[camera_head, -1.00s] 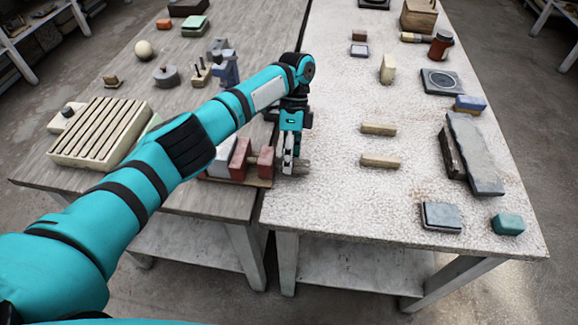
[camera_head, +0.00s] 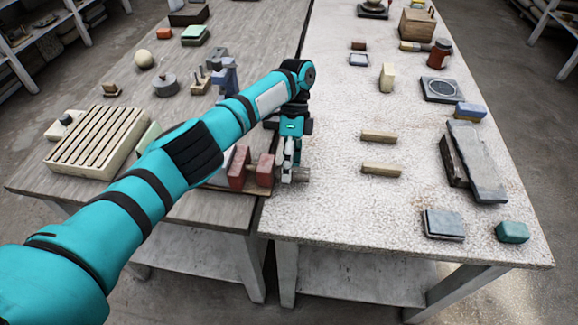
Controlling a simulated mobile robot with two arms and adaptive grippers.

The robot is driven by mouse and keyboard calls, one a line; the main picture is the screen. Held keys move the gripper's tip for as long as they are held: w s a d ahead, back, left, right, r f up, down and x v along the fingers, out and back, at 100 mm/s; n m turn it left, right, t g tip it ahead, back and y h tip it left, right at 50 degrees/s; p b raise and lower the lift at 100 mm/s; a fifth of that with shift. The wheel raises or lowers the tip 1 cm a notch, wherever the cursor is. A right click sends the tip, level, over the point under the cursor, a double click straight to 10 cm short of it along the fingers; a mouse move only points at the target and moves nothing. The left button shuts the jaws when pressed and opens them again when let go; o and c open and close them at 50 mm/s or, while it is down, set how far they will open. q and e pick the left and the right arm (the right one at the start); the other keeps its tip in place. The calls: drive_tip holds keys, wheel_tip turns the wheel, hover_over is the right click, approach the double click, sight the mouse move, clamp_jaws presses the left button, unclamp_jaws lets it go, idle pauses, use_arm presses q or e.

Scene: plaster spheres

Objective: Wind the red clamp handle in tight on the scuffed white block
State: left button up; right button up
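The red clamp (camera_head: 238,170) sits on a brown base near the front right edge of the grey wooden table. Its second red jaw (camera_head: 265,171) stands to the right. The scuffed white block (camera_head: 229,157) shows only as a pale sliver left of the jaws; my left arm hides most of it. A grey-brown handle end (camera_head: 301,175) sticks out at the clamp's right. My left gripper (camera_head: 288,174) points down at this end, its fingers overlapping it in the picture. Whether they grip it I cannot tell. My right gripper is not in view.
A slatted cream rack (camera_head: 97,142) lies on the left table. A blue-grey device (camera_head: 229,76) stands behind my arm. On the speckled right table lie two wooden bars (camera_head: 379,137), a grey slab (camera_head: 475,160) and a green block (camera_head: 512,232). Its front middle is clear.

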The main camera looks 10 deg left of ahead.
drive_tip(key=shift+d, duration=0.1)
use_arm(q)
wheel_tip(320, 180, up, 10)
idle(0.5)
